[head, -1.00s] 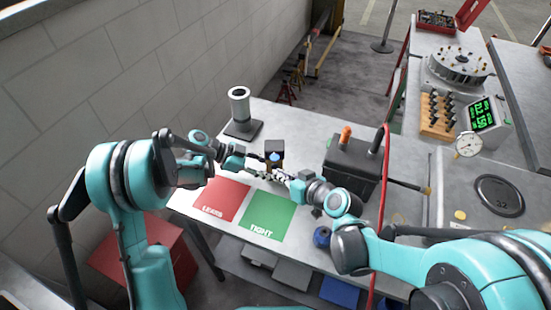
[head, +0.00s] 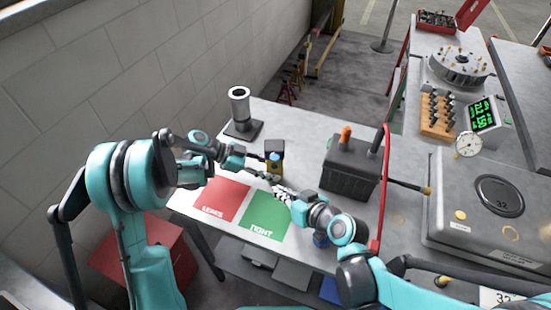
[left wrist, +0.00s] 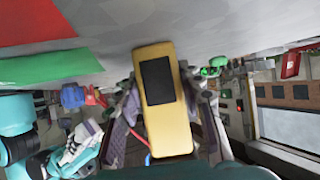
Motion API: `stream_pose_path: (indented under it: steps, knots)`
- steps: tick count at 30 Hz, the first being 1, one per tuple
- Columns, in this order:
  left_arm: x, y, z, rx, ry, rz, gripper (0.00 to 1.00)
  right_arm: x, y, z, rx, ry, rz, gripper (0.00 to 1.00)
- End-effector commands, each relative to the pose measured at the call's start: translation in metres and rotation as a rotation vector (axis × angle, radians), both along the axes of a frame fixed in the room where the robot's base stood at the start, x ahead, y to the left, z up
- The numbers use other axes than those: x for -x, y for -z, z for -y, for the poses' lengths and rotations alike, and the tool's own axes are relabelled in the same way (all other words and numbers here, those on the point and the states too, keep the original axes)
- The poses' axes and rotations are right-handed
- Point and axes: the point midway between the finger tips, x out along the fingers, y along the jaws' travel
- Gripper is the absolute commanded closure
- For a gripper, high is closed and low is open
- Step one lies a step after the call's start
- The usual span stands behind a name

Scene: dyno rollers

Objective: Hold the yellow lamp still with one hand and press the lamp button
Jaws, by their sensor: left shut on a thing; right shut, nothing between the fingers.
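The yellow lamp (head: 276,168) is a small block, with a blue knob on top and a dark upper part in the head view. It stands on the bench behind the green pad. In the left wrist view its yellow body (left wrist: 170,132) with a black panel lies between my left gripper's fingers. My left gripper (head: 260,170) is shut on the lamp from its left side. My right gripper (head: 277,190) is shut and empty, just in front of the lamp and apart from it. It also shows in the left wrist view (left wrist: 85,142), at lower left.
A red pad (head: 222,197) and a green pad (head: 264,214) lie in front. A metal cylinder on a base (head: 239,108) stands back left. A dark box (head: 350,170) with an orange cap stands to the right, beside a red upright hose (head: 385,190).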

Motion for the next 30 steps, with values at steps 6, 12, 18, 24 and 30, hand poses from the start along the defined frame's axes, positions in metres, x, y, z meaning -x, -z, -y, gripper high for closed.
stream_pose_path:
  steps: [6, 12, 18, 24, 30]
  knots:
    - [0.0, 0.0, 0.0, 0.0, 0.0, 0.0, 0.52, 0.0, 0.0, 0.0, 0.0, 0.0, 0.0, 1.0]
    - [0.0, 0.0, 0.0, 0.0, 0.0, 0.0, 0.38, 0.0, 0.0, 0.0, 0.0, 0.0, 0.0, 1.0]
    - [0.0, -0.001, -0.002, 0.0, -0.001, 0.0, 0.38, 0.0, 0.0, 0.0, 0.0, 0.0, 0.0, 1.0]
    - [-0.001, -0.015, -0.028, 0.0, -0.004, 0.0, 0.38, 0.0, 0.0, 0.0, 0.0, 0.0, 0.0, 1.0]
    - [-0.001, -0.036, -0.067, 0.0, -0.004, 0.0, 0.38, 0.0, 0.0, 0.0, 0.0, 0.0, 0.0, 1.0]
